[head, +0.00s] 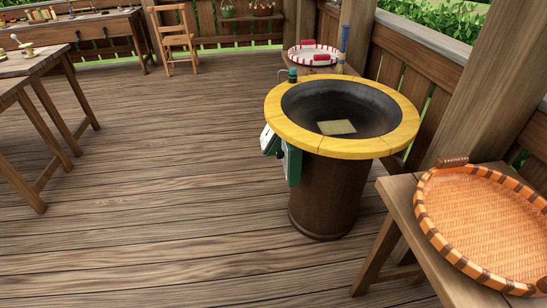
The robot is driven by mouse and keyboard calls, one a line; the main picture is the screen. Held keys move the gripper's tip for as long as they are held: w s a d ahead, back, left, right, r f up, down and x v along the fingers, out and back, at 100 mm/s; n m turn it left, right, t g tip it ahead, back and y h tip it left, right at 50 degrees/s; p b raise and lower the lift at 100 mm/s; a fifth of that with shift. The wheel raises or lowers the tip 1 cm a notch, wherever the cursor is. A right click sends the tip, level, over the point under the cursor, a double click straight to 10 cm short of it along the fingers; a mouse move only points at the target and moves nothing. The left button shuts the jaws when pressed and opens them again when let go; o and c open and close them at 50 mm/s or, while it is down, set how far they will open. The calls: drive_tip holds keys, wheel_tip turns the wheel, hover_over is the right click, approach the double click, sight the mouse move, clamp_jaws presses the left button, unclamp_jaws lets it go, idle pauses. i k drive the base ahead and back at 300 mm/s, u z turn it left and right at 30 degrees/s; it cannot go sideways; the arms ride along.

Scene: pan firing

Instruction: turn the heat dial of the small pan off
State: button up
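The pan (340,108) is a dark round bowl with a wide yellow rim (392,147), set on a brown barrel-like base (325,195). A pale yellowish square piece (337,127) lies in the bowl. A white plate-like part (269,139) and a green box-like part (292,163) sit at the left side under the rim; this may be the heat control, but the dial and its setting are too small to tell. A small green-topped piece (292,75) stands at the rim's back left. My gripper is not in view.
A wooden bench with an orange woven tray (488,215) stands at the right front. A red-and-white tray (315,54) is on a stand behind the pan. A wooden table (35,65) is at the left, a chair (174,40) at the back. The floor left of the pan is clear.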

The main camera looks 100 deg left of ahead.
sight(279, 153)
drive_tip(key=u, duration=4)
drive_tip(key=k, duration=1.2)
drive_tip(key=z, duration=0.8)
drive_tip(key=i, duration=0.85)
drive_tip(key=z, duration=0.05)
